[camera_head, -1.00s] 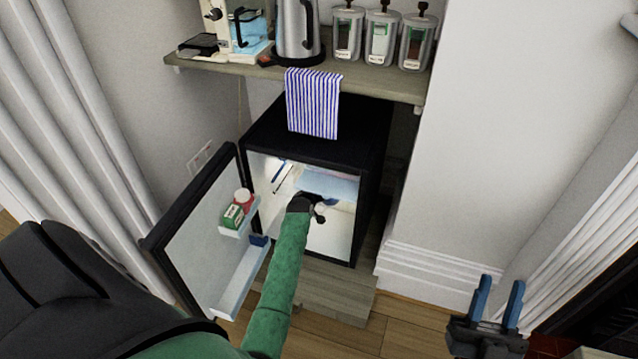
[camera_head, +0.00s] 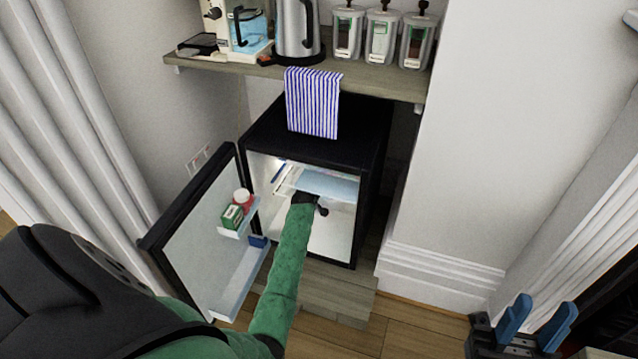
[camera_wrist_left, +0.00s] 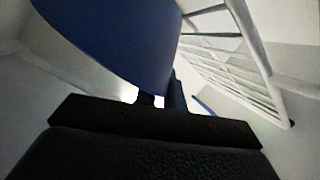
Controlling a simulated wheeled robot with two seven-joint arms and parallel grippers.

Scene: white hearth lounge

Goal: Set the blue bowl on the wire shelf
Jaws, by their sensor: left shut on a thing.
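The blue bowl (camera_wrist_left: 115,40) fills the upper left of the left wrist view, close up. My left gripper (camera_wrist_left: 160,98) is shut on its edge. The white wire shelf (camera_wrist_left: 225,45) runs beside the bowl on the right of that view; I cannot tell whether they touch. In the head view my left arm reaches into the open black mini fridge (camera_head: 372,200), and its wrist hides most of the gripper. A pale blue patch (camera_head: 328,185) shows inside the fridge above the wrist; I cannot tell what it is. My right gripper (camera_head: 540,306) is open and empty at lower right.
The fridge door (camera_head: 195,235) stands open on the left, with a green box (camera_head: 232,217) and a red-capped jar (camera_head: 243,196) in its rack. Floor right of the fridge is clear.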

